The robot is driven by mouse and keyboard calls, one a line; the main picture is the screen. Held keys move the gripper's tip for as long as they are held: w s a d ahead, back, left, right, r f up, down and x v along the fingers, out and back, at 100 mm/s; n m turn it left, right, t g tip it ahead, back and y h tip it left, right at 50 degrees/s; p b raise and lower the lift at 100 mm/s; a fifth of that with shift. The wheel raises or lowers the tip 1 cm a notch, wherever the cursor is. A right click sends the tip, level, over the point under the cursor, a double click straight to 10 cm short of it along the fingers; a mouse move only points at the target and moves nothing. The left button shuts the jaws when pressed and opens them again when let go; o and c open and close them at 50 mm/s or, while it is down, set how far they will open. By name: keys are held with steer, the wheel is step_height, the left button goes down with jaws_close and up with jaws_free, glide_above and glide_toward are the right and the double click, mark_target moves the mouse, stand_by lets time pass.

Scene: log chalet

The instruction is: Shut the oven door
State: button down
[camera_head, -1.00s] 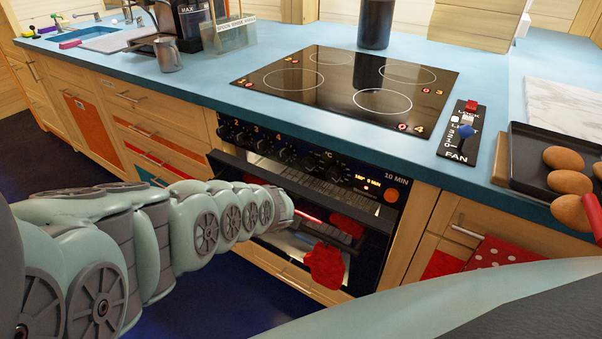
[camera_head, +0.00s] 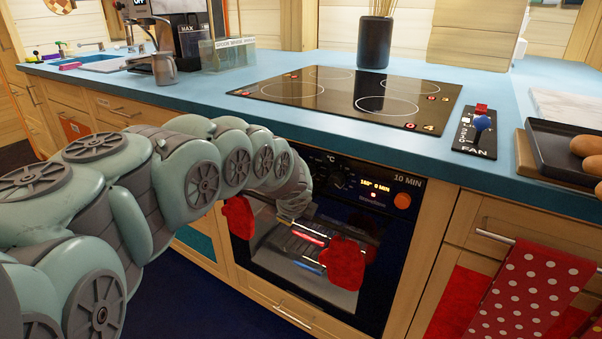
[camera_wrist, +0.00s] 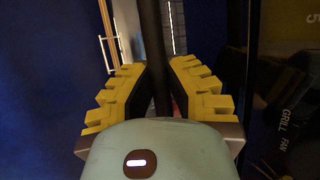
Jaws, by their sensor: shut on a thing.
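The oven (camera_head: 385,225) is built into the wooden cabinets under the cooktop. Its dark glass door (camera_head: 300,285) stands upright or nearly so against the front; my arm covers its upper left, so I cannot tell whether a gap is left. Two red mitts (camera_head: 343,262) show at the door. In the head view my gripper is hidden behind my arm's end. In the wrist view my yellow-toothed gripper (camera_wrist: 155,75) has its jaws on either side of a dark bar (camera_wrist: 152,45), which looks like the door handle or door edge. The oven panel shows at the right of that view.
Above are the blue counter (camera_head: 480,95), the black cooktop (camera_head: 340,95) and a fan switch (camera_head: 479,130). A dotted red towel (camera_head: 535,295) hangs at the lower right. Dark floor lies in front.

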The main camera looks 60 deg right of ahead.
steer(key=shift+d+r, duration=0.25)
steer(key=shift+r, duration=0.05)
steer(key=c, duration=1.2)
jaws_free()
steer(key=shift+d, duration=0.15)
steer(key=shift+o, duration=1.3)
steer(key=shift+s+a+p, duration=0.1)
steer(key=shift+a+p, duration=0.2)
steer(key=shift+p, duration=0.75)
